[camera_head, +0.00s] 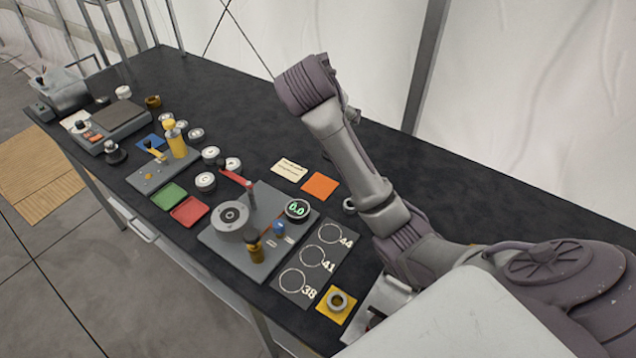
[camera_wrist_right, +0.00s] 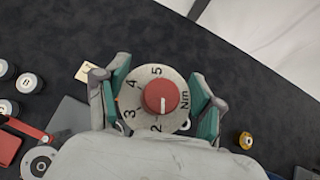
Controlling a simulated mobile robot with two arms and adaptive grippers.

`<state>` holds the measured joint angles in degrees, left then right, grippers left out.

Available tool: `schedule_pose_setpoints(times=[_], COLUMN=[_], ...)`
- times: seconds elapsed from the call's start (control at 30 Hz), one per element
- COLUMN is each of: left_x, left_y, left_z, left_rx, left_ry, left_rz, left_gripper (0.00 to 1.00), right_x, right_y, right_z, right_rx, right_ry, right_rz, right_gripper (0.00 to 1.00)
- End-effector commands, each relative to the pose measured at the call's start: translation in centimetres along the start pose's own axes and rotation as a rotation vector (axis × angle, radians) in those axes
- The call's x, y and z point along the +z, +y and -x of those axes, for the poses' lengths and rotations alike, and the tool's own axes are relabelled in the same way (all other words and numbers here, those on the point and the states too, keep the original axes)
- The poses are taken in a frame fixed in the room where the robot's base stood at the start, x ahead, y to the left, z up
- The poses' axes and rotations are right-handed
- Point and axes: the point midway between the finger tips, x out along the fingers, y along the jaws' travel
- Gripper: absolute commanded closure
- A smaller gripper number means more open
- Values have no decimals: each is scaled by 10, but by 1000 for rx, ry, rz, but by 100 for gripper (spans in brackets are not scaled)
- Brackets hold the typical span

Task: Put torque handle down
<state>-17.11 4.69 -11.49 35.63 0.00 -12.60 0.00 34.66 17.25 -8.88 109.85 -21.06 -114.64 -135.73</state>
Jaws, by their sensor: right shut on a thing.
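In the right wrist view, my right gripper (camera_wrist_right: 161,100) is shut on the torque handle (camera_wrist_right: 143,84). Its teal pads press on both sides of the round grey dial, which has a red knob and is marked 2 to 5 and Nm. The dark table top (camera_wrist_right: 110,38) shows beyond it; the height of the handle above the table is unclear. In the head view, my right arm reaches over the table from the right, and its own wrist hides the gripper and the handle. My left gripper is not in view.
A grey fixture (camera_head: 224,252) with a red lever (camera_head: 236,178) and a display stands left of my arm. A marked board (camera_head: 318,268), an orange square (camera_head: 319,186) and a yellow pad (camera_head: 325,311) lie nearby. The back of the table (camera_head: 235,105) is clear.

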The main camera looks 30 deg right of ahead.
Motion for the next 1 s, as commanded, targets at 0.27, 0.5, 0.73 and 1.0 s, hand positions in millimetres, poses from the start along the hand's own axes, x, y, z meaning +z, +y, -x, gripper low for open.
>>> schedule_pose_setpoints(times=[0.27,0.5,0.73,1.0], left_x=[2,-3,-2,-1], left_y=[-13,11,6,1], left_z=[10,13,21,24], left_rx=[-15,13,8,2], left_ry=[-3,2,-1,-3], left_rz=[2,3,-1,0], left_gripper=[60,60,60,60], right_x=[-19,-32,-46,-59], right_y=[-56,-55,-6,37], right_z=[-45,-60,-87,-112], right_rx=[-245,-295,-293,-293], right_ry=[3,-3,-3,-5], right_rz=[-226,-274,-272,-274], right_gripper=[100,100,100,100])
